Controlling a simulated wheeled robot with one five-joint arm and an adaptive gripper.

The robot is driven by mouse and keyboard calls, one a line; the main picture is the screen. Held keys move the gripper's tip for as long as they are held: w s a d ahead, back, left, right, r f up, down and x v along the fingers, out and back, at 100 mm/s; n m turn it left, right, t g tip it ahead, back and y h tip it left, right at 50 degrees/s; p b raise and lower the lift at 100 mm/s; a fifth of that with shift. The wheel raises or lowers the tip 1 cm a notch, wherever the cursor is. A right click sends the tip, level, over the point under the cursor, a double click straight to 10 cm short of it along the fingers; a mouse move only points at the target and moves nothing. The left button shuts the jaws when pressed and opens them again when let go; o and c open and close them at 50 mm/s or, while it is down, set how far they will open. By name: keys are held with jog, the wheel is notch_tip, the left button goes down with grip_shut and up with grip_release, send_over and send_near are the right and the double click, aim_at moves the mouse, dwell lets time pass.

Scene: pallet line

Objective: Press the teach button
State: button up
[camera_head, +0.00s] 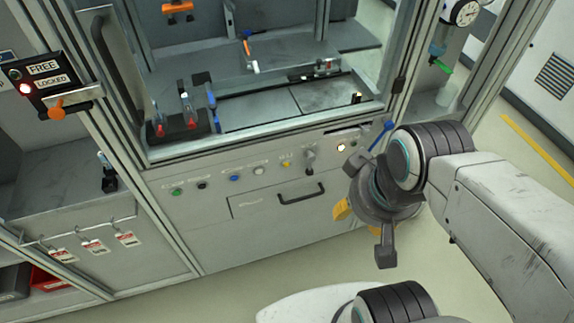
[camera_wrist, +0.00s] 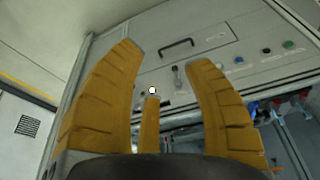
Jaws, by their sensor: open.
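The control panel (camera_head: 215,195) carries a row of buttons: green (camera_head: 177,191), black (camera_head: 202,185), blue (camera_head: 234,178), white (camera_head: 259,171) and yellow (camera_head: 286,164). A lever-like switch (camera_head: 309,160) follows, then a lit, pale button (camera_head: 341,148). The labels are too small to read, so I cannot tell which is the teach button. My gripper (camera_head: 362,228) is open and empty, in front of the panel's right end. In the wrist view, the lit button (camera_wrist: 152,90) shows between the spread yellow fingers (camera_wrist: 165,56), apart from them.
A drawer with a dark handle (camera_head: 302,192) sits below the buttons. Above is the cell opening with a grey work plate (camera_head: 260,112). A blue-handled part (camera_head: 381,136) sticks out beside my wrist. A lock box reading FREE and LOCKED (camera_head: 42,76) is at left. Floor in front is clear.

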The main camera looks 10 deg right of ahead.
grip_shut()
jog(key=c, duration=0.8)
grip_release()
